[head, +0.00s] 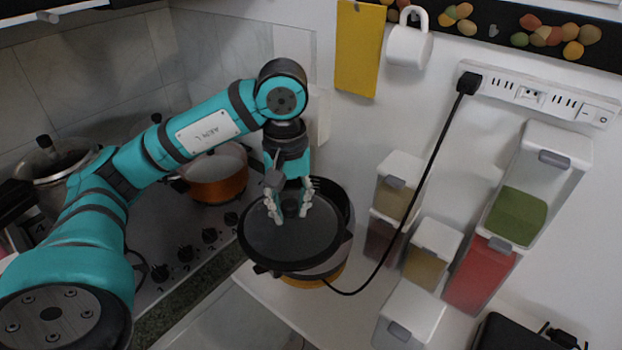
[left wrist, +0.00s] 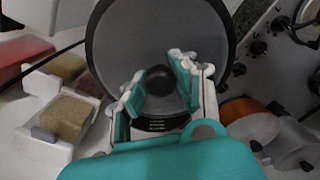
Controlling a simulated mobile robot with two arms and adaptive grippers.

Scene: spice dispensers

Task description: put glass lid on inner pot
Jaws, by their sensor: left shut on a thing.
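My left gripper (head: 290,205) is shut on the dark knob of the round glass lid (head: 290,245). In the left wrist view the gripper's fingers (left wrist: 158,85) stand on either side of the knob (left wrist: 158,80), with the lid (left wrist: 160,30) spread out behind them. The lid is at the top of the inner pot (head: 322,272), which sits on the white counter. The lid looks shifted to the front left of the pot, and a dark rim shows behind it at right. I cannot tell whether lid and pot touch. My right gripper is not in view.
Spice dispensers (head: 425,250) stand right of the pot, and a black cable (head: 405,200) runs down between them and the pot. A stove (head: 190,245) with an orange pot (head: 215,178) and a lidded pot (head: 50,165) lies left. A mug (head: 408,45) hangs on the wall.

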